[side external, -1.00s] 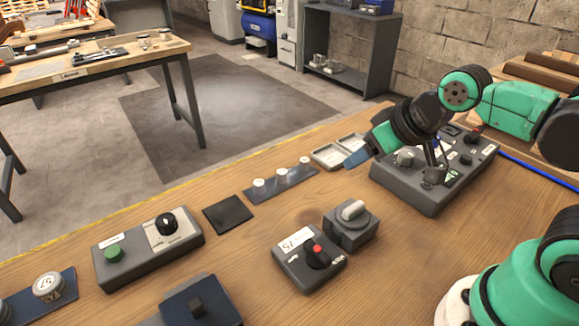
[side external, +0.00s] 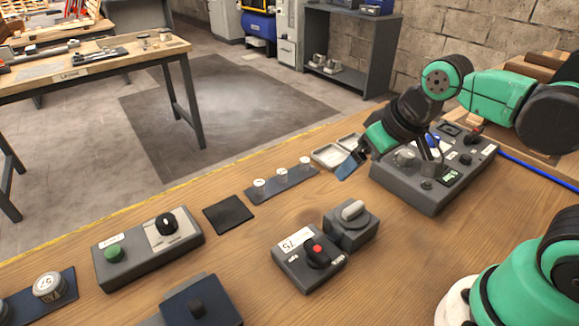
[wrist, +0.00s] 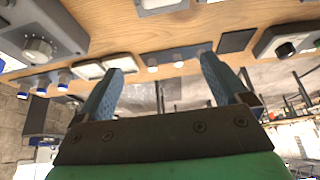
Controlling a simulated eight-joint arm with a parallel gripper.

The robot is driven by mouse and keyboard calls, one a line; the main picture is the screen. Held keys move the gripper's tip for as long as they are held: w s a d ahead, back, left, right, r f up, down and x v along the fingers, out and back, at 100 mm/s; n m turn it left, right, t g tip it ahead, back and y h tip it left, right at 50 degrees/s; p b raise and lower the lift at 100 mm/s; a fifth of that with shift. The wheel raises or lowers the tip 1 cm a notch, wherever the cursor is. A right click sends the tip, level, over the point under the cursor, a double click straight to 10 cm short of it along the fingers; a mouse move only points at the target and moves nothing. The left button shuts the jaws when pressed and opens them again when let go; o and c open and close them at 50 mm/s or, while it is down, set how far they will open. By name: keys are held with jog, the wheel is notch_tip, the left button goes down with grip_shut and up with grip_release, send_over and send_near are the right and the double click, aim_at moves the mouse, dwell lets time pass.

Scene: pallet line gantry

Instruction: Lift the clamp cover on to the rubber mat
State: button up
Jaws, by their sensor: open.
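A dark blue block with a small dark knob on top (side external: 198,303), which looks like the clamp cover, sits at the bottom edge of the side view, partly cut off. The rubber mat (side external: 228,214) is a flat black square, bare, left of centre on the bench. It also shows in the wrist view (wrist: 236,41), at the upper right. My gripper (side external: 349,167) is above the bench near the shallow trays, well away from both. In the wrist view its two blue ridged fingers (wrist: 163,60) stand wide apart with nothing between them.
A box with a green button (side external: 150,248) is left of the mat. A strip with white knobs (side external: 280,184) and shallow trays (side external: 333,154) lie behind. A red-knob box (side external: 308,260), a grey switch (side external: 351,225) and a large control panel (side external: 432,190) stand right. Bare wood lies between.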

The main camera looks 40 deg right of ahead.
aim_at(354, 206)
jog(key=f+g, duration=0.1)
jog(key=g, duration=0.2)
jog(key=a+f+g, duration=0.1)
jog(key=g, duration=0.1)
jog(key=shift+s+f, duration=0.25)
jog(key=shift+f, duration=2.85)
jog(key=c, duration=1.4)
jog(key=shift+o, duration=0.2)
jog(key=shift+r, duration=0.15)
